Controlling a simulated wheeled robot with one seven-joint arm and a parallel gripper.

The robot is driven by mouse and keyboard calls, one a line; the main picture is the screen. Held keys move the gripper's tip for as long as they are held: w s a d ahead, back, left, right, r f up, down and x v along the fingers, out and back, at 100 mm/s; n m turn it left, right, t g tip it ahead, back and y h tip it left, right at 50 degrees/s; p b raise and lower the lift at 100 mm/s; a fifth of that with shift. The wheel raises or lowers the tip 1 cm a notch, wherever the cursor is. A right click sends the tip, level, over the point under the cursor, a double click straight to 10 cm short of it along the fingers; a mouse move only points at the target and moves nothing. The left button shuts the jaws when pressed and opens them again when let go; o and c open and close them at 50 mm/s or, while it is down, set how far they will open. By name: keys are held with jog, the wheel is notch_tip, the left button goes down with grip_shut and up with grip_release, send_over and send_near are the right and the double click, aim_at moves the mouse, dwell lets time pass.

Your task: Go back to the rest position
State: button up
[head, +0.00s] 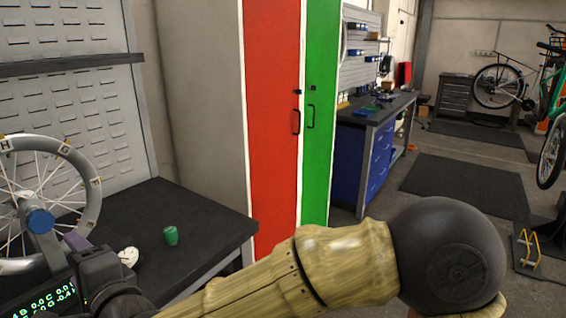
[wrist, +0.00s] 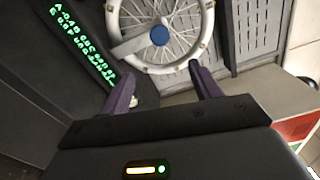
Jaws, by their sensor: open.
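My gripper (wrist: 162,72) shows in the wrist view with its two purple fingers spread apart and nothing between them. In the head view my gripper (head: 76,243) is at the lower left, above the dark workbench (head: 205,209), with one purple fingertip visible. Beyond the fingers in the wrist view is a spoked wheel (wrist: 204,38) with a blue hub. The same wheel (head: 92,202) stands upright at the left in the head view, with letter tags on its rim. My gripper appears apart from it. My arm crosses the lower part of the head view.
A small green can (head: 171,236) and a white round item (head: 128,257) are on the bench. A lit display (head: 45,302) is at the lower left. A cabinet with red (head: 272,130) and green doors stands behind. Open floor (head: 390,225) and bikes are to the right.

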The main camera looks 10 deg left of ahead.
jog(key=w+d+f+n+h, duration=0.3)
jog(key=w+d+f+h, duration=0.2)
jog(key=w+d+f, duration=0.5)
jog(key=w+d+f+n+h, duration=0.35)
jog(key=w+d+f, duration=0.25)
jog(key=d+f, duration=0.45)
jog(key=d+f+g+h, duration=0.25)
jog(key=d+h, duration=0.35)
jog(key=d, duration=1.5)
jog(key=s+d+f+g+h, duration=0.2)
jog(key=s+d, duration=0.6)
jog(key=d, duration=0.5)
jog(key=w+p+v, duration=0.2)
jog(key=p+v, duration=0.9)
jog(key=p, duration=0.1)
jog(key=w+r+p+v, duration=0.1)
jog(key=w+p+v, duration=0.2)
jog(key=p+v, duration=0.8)
jog(key=shift+w+a+r+p, duration=0.25)
jog(key=shift+a+r+p, duration=0.1)
jog(key=shift+r, duration=0.3)
jog(key=shift+f, duration=0.1)
